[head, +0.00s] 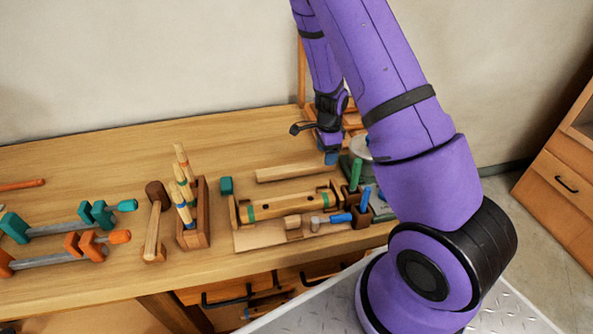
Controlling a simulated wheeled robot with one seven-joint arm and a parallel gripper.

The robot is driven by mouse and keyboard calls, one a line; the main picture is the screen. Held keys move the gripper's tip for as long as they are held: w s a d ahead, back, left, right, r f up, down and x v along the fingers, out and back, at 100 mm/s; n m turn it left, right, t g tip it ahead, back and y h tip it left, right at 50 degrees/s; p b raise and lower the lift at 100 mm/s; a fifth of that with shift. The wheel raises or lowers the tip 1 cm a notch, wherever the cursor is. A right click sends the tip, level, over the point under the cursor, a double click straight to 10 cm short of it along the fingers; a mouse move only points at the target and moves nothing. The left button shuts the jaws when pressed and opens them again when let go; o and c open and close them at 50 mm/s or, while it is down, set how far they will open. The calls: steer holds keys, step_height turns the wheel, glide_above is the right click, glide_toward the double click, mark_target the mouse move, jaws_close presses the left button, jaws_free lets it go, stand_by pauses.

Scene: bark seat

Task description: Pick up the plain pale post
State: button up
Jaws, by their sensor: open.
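A plain pale post (291,172) without bands lies flat on the workbench, behind a wooden cradle (234,213). The cradle holds a similar pale post with green bands (290,204). My gripper (316,137) is above the back of the bench, just above and to the right of the plain post's right end. It looks apart from the post and holds nothing I can make out. Its jaws are open, though small and partly hidden by my own arm.
A wooden rack (198,238) holds several upright banded sticks. Upright green (355,172) and blue (365,197) handles stand right of the cradle. Bare bench lies behind the post.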

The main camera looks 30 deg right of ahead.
steer(key=f, duration=0.5)
steer(key=shift+w+a, duration=0.1)
steer(key=shift+a, duration=0.1)
steer(key=shift+c, duration=0.2)
steer(key=c, duration=1.1)
